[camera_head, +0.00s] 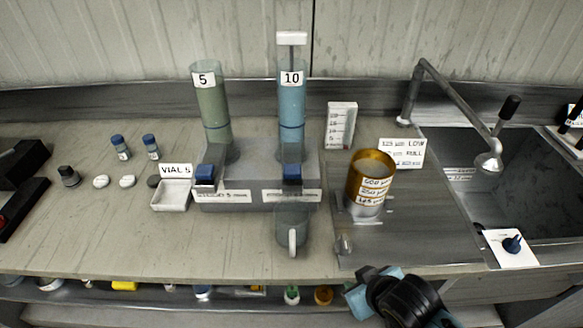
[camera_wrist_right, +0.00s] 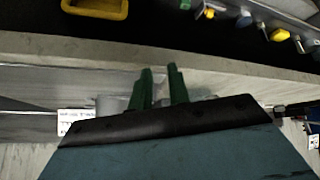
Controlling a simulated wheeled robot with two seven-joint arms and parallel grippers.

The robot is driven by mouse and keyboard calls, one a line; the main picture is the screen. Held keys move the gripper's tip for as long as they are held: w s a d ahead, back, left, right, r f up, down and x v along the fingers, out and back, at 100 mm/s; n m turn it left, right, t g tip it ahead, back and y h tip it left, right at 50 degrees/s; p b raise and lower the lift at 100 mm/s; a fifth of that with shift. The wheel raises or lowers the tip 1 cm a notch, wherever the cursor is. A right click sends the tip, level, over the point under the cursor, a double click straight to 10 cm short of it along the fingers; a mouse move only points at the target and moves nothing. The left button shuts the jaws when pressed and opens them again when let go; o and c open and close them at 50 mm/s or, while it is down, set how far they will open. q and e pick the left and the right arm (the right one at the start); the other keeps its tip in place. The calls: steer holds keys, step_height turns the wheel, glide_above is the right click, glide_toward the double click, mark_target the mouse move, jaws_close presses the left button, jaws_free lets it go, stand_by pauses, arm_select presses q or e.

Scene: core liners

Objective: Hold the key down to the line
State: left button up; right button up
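Two dispensers stand on a grey base block (camera_head: 240,178): a green tube (camera_head: 212,108) marked 5 and a blue tube (camera_head: 291,104) marked 10 with a white top. My right gripper (camera_head: 357,292) is at the bench's front edge, apart from both keys. In the wrist view its green fingers (camera_wrist_right: 160,88) are slightly apart and empty.
A copper-coloured can (camera_head: 369,176) with labels stands right of the cup, before a white scale card (camera_head: 341,124). A sink (camera_head: 520,190) with a tap (camera_head: 455,95) is at right. Small vials (camera_head: 121,147) and a white tray (camera_head: 171,194) are left. Below the edge is a cluttered shelf.

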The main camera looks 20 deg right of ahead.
steer(key=s+f, duration=0.1)
steer(key=s+g, duration=0.1)
steer(key=s, duration=0.1)
steer(key=s+f+g, duration=0.1)
steer(key=shift+s+a+f, duration=0.2)
steer(key=shift+a+f, duration=0.1)
jaws_close()
steer(key=s+d+f+g+b, duration=0.1)
steer(key=s+f+b, duration=0.15)
steer(key=f, duration=1.05)
steer(key=s+f+g+b, duration=0.1)
steer(key=s+f+b, duration=0.15)
steer(key=f, duration=1.15)
steer(key=s+d+f+g+b, duration=0.1)
steer(key=s+f+b, duration=0.2)
steer(key=s+f, duration=1.1)
steer(key=s, duration=0.2)
steer(key=shift+s+d+f+g, duration=0.25)
steer(key=shift+s+d+g, duration=0.1)
steer(key=shift+d+g, duration=0.05)
